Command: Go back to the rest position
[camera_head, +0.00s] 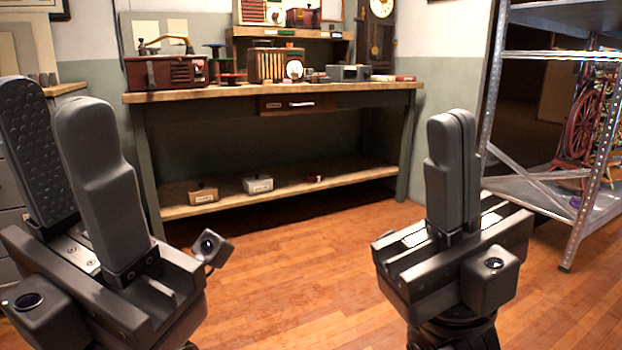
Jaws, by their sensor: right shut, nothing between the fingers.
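My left gripper (62,150) is raised at the left, its two dark fingers pointing up and standing apart with nothing between them. My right gripper (452,170) is raised right of centre, its two fingers pressed together and pointing up, with nothing held. Both grippers are in the air in front of the wooden floor, apart from each other and from the furniture.
A workbench (350,90) stands against the back wall, with radios and other items on top and small boxes on its lower shelf (225,200). A metal rack (490,110) with a red spinning wheel (582,125) stands at the right. The wooden floor (310,270) between is clear.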

